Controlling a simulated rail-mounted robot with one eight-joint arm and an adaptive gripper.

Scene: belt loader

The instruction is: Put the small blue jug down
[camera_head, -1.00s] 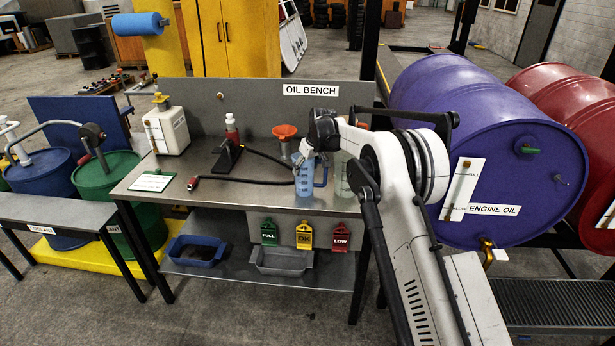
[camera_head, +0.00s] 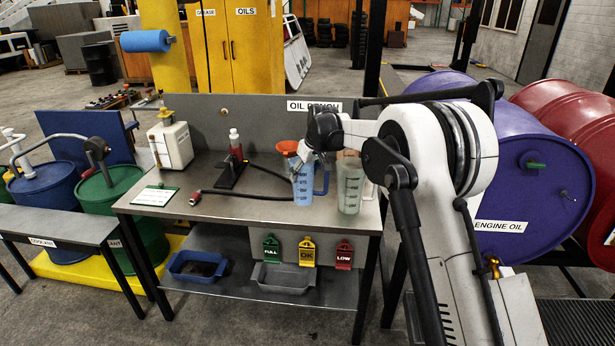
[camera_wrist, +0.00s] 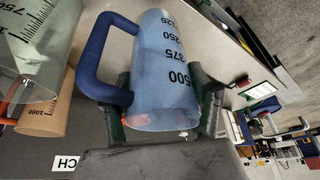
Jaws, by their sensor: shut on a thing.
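The small blue jug (camera_head: 302,190) is a pale blue see-through cup with dark measuring marks and a blue handle on its right. It stands upright at the right part of the oil bench (camera_head: 240,205), over the top near the front edge. I cannot tell whether its base touches the bench. My gripper (camera_head: 305,160) is shut on it from above. In the wrist view my gripper (camera_wrist: 163,108) has one dark finger on each side of the blue jug (camera_wrist: 165,65), with the handle beside one finger.
A larger clear jug (camera_head: 349,188) stands close to the right of the blue jug. A hose with a black stand (camera_head: 232,172), a white can (camera_head: 170,146) and a green-edged card (camera_head: 155,195) are left. The bench's front middle is fairly clear.

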